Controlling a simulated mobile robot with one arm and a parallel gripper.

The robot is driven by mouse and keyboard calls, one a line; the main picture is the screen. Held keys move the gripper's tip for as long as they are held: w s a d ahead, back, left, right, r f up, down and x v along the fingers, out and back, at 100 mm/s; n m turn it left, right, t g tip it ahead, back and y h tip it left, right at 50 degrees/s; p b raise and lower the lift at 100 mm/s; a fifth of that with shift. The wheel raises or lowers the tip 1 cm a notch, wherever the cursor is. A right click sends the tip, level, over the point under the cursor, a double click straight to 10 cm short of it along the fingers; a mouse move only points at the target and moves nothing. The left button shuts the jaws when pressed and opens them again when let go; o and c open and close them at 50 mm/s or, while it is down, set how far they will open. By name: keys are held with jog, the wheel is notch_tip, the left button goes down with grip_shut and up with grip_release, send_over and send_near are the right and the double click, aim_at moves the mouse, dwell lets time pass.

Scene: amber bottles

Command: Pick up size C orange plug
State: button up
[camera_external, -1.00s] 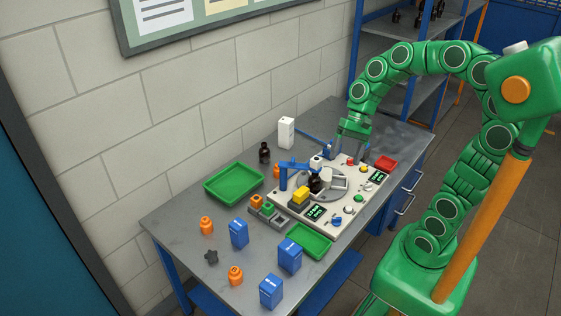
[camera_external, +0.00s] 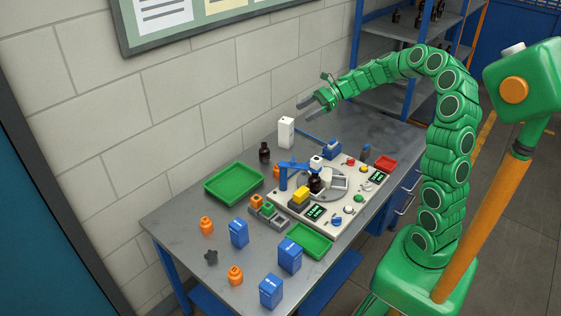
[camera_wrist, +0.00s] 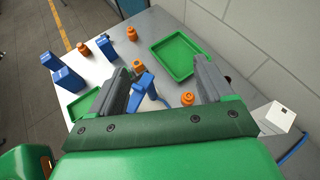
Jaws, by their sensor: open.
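Several orange plugs with knobbed tops show, but I cannot read a size on any of them. In the external view one orange plug (camera_external: 206,225) stands at the left of the table. Another (camera_external: 235,275) stands nearer the front, and a third (camera_external: 277,171) is partly hidden beside the machine. In the wrist view they show as a left plug (camera_wrist: 83,48), a far plug (camera_wrist: 132,33) and a near plug (camera_wrist: 188,99) low between my fingers. My gripper (camera_external: 311,102) is open and empty, raised above the back of the table and apart from all plugs.
The machine panel (camera_external: 339,210) carries a dark bottle and blue arm. Green trays (camera_external: 233,183) (camera_external: 309,241) and blue boxes (camera_external: 239,233) (camera_external: 290,255) stand around it. A white box (camera_external: 286,132) and a dark bottle (camera_external: 264,152) stand near the wall.

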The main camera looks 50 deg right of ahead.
jog(key=w+d+f+m+t, duration=0.1)
jog(key=w+d+m, duration=0.2)
jog(key=d, duration=0.2)
send_near(278, 170)
jog(key=shift+w+a+f, duration=0.25)
jog(key=shift+w+a, duration=0.05)
jog(key=shift+w, duration=0.25)
jog(key=shift+w+a+f, duration=0.25)
jog(key=shift+w, duration=0.3)
jog(key=shift+t, duration=0.3)
jog(key=shift+x, duration=2.7)
jog(key=shift+w+d, duration=0.1)
jog(key=shift+d, duration=0.05)
jog(key=shift+c, duration=0.4)
jog(key=c, duration=1.1)
